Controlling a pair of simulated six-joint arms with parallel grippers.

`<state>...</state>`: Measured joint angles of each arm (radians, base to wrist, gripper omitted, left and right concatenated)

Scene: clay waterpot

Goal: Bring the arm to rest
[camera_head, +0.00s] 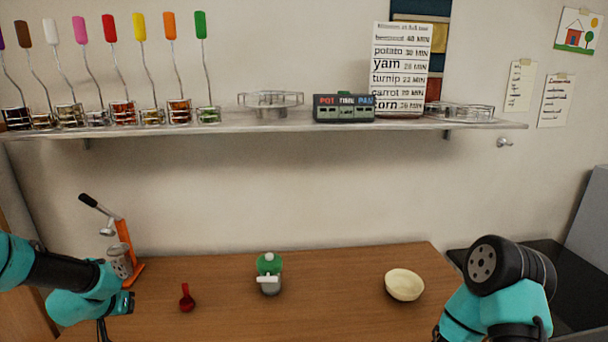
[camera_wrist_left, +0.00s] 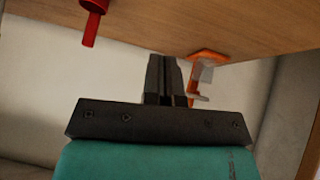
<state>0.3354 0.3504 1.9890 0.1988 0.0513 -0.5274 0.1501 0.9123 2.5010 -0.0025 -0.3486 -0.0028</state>
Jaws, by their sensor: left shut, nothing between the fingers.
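My left gripper (camera_head: 104,328) is low at the left in the head view, by the table's left front part. Its fingers show in the left wrist view (camera_wrist_left: 166,78), pressed together with nothing between them. They are apart from the red long-necked object (camera_wrist_left: 92,22) and the orange press (camera_wrist_left: 207,62). My right arm (camera_head: 500,295) comes in at the lower right of the head view. Its gripper fingers are not visible there.
The wooden table (camera_head: 340,285) holds the orange press (camera_head: 124,240), the red long-necked object (camera_head: 187,298), a green-and-white pot (camera_head: 269,270) and a cream bowl (camera_head: 404,285). A wall shelf (camera_head: 260,125) with ladles and baskets is above. The table's middle has free room.

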